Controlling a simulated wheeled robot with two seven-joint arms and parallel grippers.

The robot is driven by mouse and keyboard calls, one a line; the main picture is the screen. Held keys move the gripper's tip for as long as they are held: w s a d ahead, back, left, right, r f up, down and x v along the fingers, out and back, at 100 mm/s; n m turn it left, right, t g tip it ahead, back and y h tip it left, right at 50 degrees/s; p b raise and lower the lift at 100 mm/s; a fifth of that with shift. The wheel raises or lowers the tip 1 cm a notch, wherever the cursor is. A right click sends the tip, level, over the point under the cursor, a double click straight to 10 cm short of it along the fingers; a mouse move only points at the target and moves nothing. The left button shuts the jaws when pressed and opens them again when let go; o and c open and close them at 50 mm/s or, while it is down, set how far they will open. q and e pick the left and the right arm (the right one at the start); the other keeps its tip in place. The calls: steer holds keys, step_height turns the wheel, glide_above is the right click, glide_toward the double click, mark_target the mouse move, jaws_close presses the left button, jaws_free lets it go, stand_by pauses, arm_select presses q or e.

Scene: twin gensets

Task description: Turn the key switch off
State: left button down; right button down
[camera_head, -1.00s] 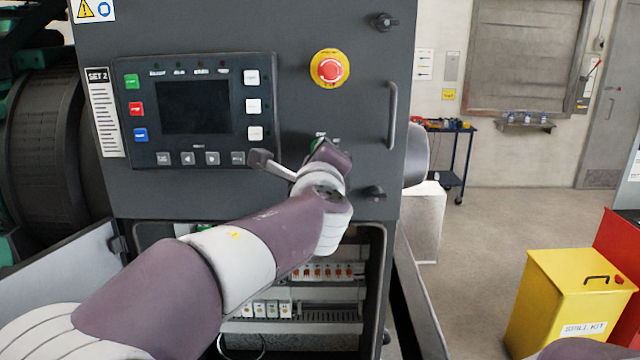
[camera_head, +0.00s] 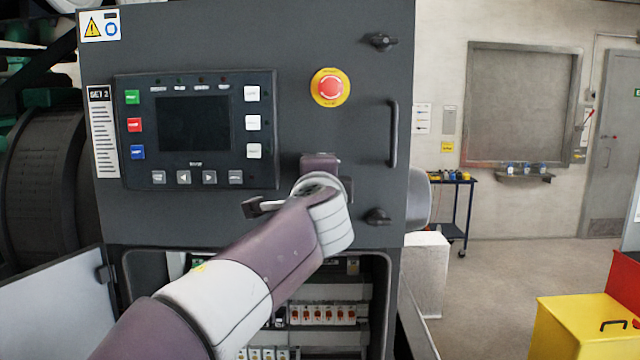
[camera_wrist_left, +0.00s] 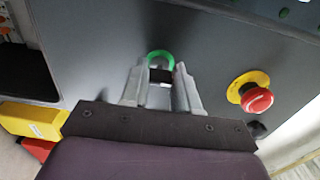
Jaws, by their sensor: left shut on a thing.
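The key switch shows in the left wrist view as a green ring (camera_wrist_left: 161,57) on the grey panel, with a dark key grip (camera_wrist_left: 160,75) in front of it. My left gripper (camera_wrist_left: 159,80) has its two pale fingers on either side of that grip and is shut on it. In the head view my left arm reaches up to the cabinet door, below the red emergency stop, and my wrist hides the switch. The key's exact angle is hard to read. My right gripper is not in view.
The control panel with a dark screen (camera_head: 194,123) is left of my wrist. A red emergency stop (camera_head: 330,88) sits above, and a vertical door handle (camera_head: 393,133) to the right. An open compartment with breakers (camera_head: 322,314) is below. Floor on the right is clear before a yellow bin (camera_head: 585,330).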

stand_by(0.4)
arm_select(q)
steer(key=c, duration=0.8)
jaws_free()
steer(key=shift+a, duration=0.1)
steer(key=shift+c, duration=0.2)
steer(key=s+b, duration=0.5)
steer(key=s, duration=0.7)
steer(key=shift+s, duration=0.4)
